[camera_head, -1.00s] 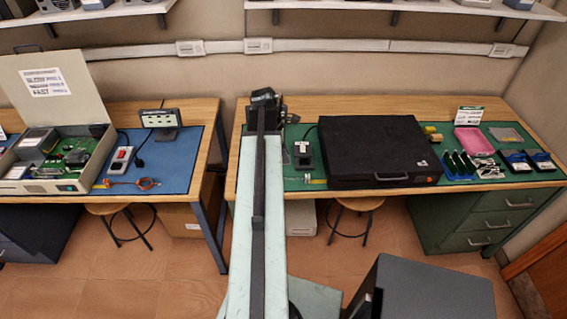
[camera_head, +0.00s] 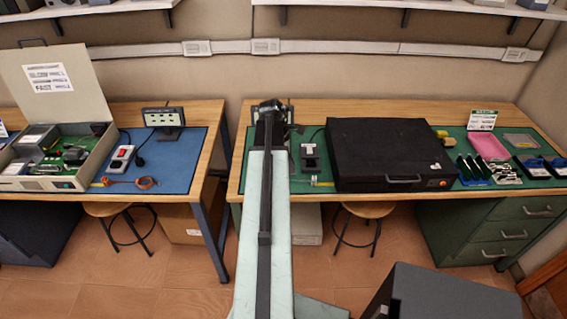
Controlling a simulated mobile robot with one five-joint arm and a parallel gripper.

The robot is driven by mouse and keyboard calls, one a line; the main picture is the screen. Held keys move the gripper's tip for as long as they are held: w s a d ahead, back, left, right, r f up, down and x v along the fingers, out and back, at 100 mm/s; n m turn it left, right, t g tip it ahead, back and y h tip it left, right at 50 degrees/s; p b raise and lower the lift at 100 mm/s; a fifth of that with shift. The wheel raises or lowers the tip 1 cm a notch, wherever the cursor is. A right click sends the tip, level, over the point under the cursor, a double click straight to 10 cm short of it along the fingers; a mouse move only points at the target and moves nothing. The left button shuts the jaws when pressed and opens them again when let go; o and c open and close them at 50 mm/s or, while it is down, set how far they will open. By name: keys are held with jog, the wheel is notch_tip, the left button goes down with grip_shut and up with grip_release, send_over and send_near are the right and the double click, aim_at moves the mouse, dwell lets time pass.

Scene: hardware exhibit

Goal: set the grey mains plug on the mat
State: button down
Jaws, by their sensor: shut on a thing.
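My gripper (camera_head: 271,108) is at the far end of my outstretched arm, over the left part of the right bench. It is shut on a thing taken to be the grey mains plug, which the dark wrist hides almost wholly. Its fingertips are hidden too. A green mat (camera_head: 325,182) covers much of the right bench, under and beside my arm. A blue mat (camera_head: 180,168) lies on the left bench. I cannot tell how high the gripper is above the green mat.
A large black case (camera_head: 385,152) stands right of my arm. A small dark device (camera_head: 309,156) sits between them. Pink tray (camera_head: 487,146) and small tools lie farther right. An open instrument case (camera_head: 62,150), a power strip (camera_head: 121,158) and an orange cable coil (camera_head: 131,182) are on the left.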

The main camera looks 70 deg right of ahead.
jog(key=w+d, duration=0.1)
jog(key=d, duration=0.1)
jog(key=w+d, duration=0.2)
jog(key=d, duration=0.1)
jog(key=w+d+f, duration=0.1)
jog(key=d, duration=0.2)
jog(key=shift+w+d+b, duration=0.1)
jog(key=shift+w+b, duration=0.25)
jog(key=shift+w, duration=0.05)
notch_tip(320, 180, down, 4)
jog(key=b, duration=0.4)
jog(key=shift+r, duration=0.25)
jog(key=shift+f, duration=0.15)
jog(key=c, duration=1.3)
grip_release()
jog(key=p+v, duration=1.2)
